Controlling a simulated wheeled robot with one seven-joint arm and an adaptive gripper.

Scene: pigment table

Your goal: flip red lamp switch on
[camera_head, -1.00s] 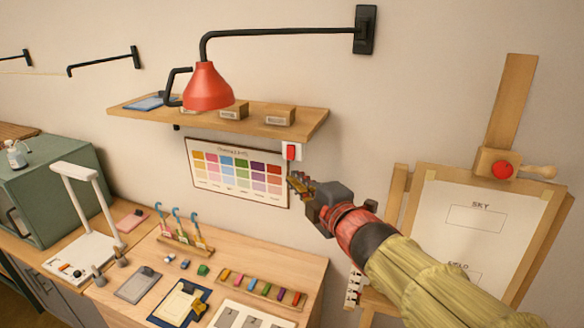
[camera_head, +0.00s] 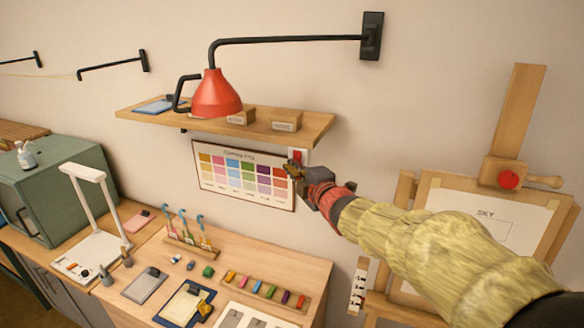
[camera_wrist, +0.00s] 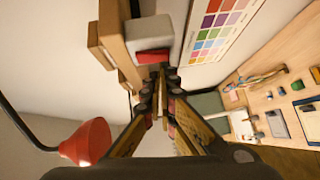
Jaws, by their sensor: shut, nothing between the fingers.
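The red switch (camera_head: 298,155) sits on a white plate (camera_head: 305,158) on the wall, just under the right end of the shelf. My gripper (camera_head: 293,168) is shut and empty at the switch's lower edge and hides part of the plate. In the wrist view the red switch (camera_wrist: 153,57) shows right at the tips of my gripper (camera_wrist: 161,70), on its white plate (camera_wrist: 150,30). I cannot tell whether the fingers touch it. The red lamp (camera_head: 217,95) hangs from a black wall arm above and left; it also shows in the wrist view (camera_wrist: 86,142).
The wooden shelf (camera_head: 300,134) with small boxes juts out just above the switch. A colour chart (camera_head: 245,182) hangs left of my gripper. The easel (camera_head: 515,110) stands to the right. The worktable (camera_head: 300,262) with pigments lies below.

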